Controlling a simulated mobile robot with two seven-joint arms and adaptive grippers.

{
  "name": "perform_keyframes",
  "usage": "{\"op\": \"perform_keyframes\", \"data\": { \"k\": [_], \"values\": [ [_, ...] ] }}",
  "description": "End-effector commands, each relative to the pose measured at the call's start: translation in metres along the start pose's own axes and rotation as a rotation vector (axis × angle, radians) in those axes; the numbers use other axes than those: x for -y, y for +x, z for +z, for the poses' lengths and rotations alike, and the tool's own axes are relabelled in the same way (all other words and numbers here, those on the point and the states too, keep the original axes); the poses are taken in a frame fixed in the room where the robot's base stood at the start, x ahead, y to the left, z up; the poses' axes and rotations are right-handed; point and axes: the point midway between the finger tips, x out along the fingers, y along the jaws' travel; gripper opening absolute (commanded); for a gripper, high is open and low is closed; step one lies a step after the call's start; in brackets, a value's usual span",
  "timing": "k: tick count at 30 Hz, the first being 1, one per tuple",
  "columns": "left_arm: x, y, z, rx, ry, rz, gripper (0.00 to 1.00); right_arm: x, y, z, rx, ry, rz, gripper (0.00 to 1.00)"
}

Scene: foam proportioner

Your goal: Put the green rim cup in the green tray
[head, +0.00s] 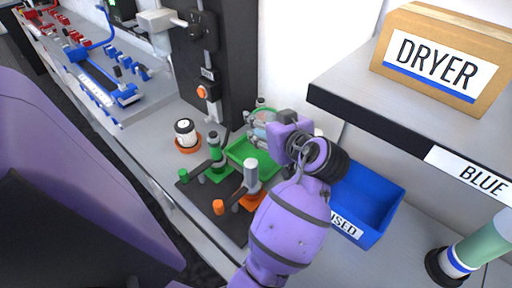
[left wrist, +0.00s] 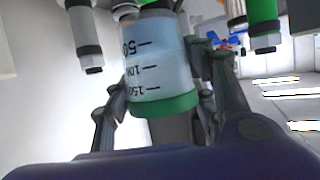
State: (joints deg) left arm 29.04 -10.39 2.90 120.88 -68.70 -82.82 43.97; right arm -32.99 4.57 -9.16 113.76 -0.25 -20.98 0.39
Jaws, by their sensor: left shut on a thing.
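The green rim cup (left wrist: 160,62) is a clear graduated cup with a green band, seen large in the left wrist view between the fingers of my left gripper (left wrist: 168,75). In the head view my left gripper (head: 268,127) is shut on the cup and mostly covers it. It is over the back part of the green tray (head: 240,148), near the dark column. The tray lies on the grey bench and is partly hidden by my arm. I cannot tell whether the cup touches the tray. My right gripper is not in view.
A black plate with green and orange valve handles (head: 219,207) stands in front of the tray. A blue bin (head: 372,205) is at its right, below a shelf holding a DRYER box (head: 440,60).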

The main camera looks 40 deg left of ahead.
Motion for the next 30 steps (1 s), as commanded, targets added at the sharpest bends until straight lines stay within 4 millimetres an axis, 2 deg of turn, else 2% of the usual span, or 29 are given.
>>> {"op": "perform_keyframes", "data": {
  "k": [9, 14, 19, 22, 30],
  "values": [
    [0.003, 0.020, 0.047, 0.000, 0.001, -0.020, 0.23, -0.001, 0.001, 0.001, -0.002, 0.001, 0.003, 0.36],
    [0.002, 0.026, 0.060, 0.000, -0.001, -0.019, 0.23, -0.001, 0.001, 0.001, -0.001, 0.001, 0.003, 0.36],
    [0.002, 0.035, 0.083, -0.001, 0.001, -0.019, 0.23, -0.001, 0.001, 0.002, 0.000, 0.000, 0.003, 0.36],
    [0.002, 0.038, 0.090, -0.001, -0.002, -0.017, 0.23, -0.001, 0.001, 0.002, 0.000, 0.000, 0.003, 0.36],
    [0.002, 0.038, 0.091, 0.000, -0.003, -0.017, 0.23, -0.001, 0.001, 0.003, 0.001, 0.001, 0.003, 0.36]
  ]
}}
